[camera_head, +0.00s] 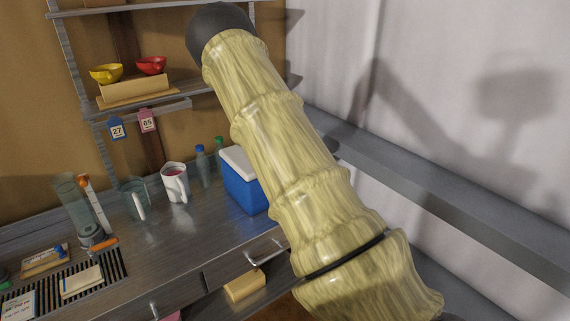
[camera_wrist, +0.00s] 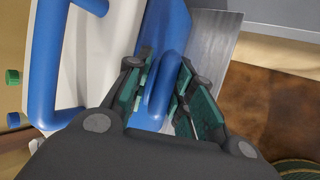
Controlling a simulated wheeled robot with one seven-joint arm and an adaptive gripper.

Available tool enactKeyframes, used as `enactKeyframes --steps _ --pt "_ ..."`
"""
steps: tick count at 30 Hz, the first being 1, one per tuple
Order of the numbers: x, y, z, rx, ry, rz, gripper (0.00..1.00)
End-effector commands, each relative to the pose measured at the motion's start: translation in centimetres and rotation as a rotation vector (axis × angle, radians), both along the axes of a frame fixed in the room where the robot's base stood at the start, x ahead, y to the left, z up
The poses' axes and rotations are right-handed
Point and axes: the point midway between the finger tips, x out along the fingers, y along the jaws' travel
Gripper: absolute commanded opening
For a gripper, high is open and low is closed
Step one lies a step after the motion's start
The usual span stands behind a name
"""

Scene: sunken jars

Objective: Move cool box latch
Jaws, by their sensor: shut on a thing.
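The cool box (camera_head: 241,184), blue with a white lid (camera_head: 236,158), stands at the back of the counter in the head view. Part of it is hidden behind my sleeved arm. In the wrist view its white lid (camera_wrist: 105,60) is at the left and its blue body (camera_wrist: 165,22) is at the top middle. My gripper (camera_wrist: 166,60) has its green-padded fingers on both sides of the rounded blue latch (camera_wrist: 163,88) and is shut on it. My arm hides the gripper and latch in the head view. A blue handle (camera_wrist: 42,70) is at the left in the wrist view.
Left of the cool box are bottles (camera_head: 202,168), a white jug (camera_head: 175,184) and a glass jug (camera_head: 139,199). Drawers with metal handles (camera_head: 263,258) are below the counter (camera_head: 190,235). A wall ledge (camera_head: 430,205) runs along the right.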

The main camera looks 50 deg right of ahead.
Motion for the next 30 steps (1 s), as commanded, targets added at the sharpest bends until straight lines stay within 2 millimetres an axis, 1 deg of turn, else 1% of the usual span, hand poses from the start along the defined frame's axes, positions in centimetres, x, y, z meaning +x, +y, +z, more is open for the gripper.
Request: enactKeyframes --steps 4,5,7,20,23,30 --pt "0.2 0.0 0.2 -0.002 -0.004 0.003 0.0" --pt "0.3 0.0 0.2 -0.002 -0.004 0.003 0.26" --pt "0.2 0.0 0.2 -0.002 -0.004 0.003 0.38" --pt "0.0 0.1 0.2 0.0 -0.002 0.001 0.39" --pt "-0.2 0.4 0.7 0.0 -0.001 0.001 0.39" --pt "-1.4 1.8 3.1 -0.001 -0.002 0.001 0.39"
